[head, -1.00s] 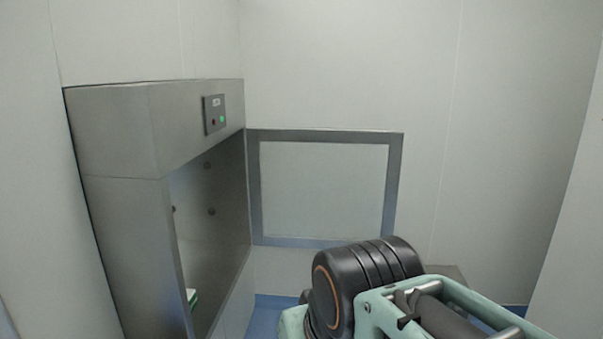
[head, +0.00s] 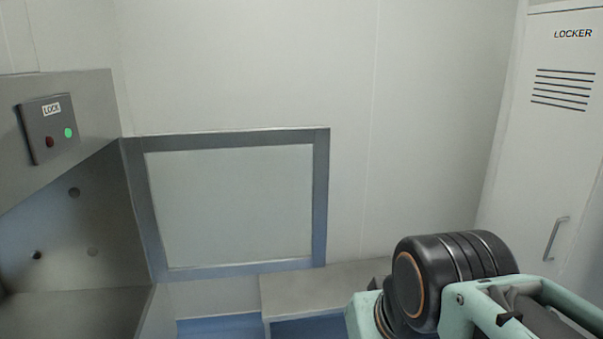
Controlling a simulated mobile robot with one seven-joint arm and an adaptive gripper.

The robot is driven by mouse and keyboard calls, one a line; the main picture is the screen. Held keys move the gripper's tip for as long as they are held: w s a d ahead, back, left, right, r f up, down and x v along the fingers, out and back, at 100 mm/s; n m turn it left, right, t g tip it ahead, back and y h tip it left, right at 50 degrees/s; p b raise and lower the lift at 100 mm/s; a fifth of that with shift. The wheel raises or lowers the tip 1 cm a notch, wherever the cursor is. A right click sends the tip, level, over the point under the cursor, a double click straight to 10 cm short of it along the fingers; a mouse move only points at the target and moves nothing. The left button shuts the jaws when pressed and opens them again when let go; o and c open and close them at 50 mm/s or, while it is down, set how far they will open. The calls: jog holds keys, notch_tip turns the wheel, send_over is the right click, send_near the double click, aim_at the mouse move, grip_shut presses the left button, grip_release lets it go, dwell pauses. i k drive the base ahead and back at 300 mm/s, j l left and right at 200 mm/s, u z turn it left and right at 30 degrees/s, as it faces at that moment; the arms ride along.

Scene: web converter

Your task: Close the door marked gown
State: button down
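No door marked gown is in view. The only labelled door is a white one marked LOCKER (head: 560,150) at the right, with vent slots and a grey handle; it looks shut. My arm shows at the lower right as a black joint and pale green links. My gripper is outside the picture, so its state is hidden.
A steel cabinet (head: 60,100) with an open recess and a LOCK panel (head: 52,132) stands at the left. A grey-framed panel (head: 322,195) is on the back wall. A low grey bench (head: 310,287) stands below it. Blue floor (head: 220,327) shows beside the bench.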

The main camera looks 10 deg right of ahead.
aim_at(137, 147)
jog(key=i+z, duration=0.25)
jog(key=i, duration=0.3)
jog(key=i+z, duration=0.25)
jog(key=i, duration=0.3)
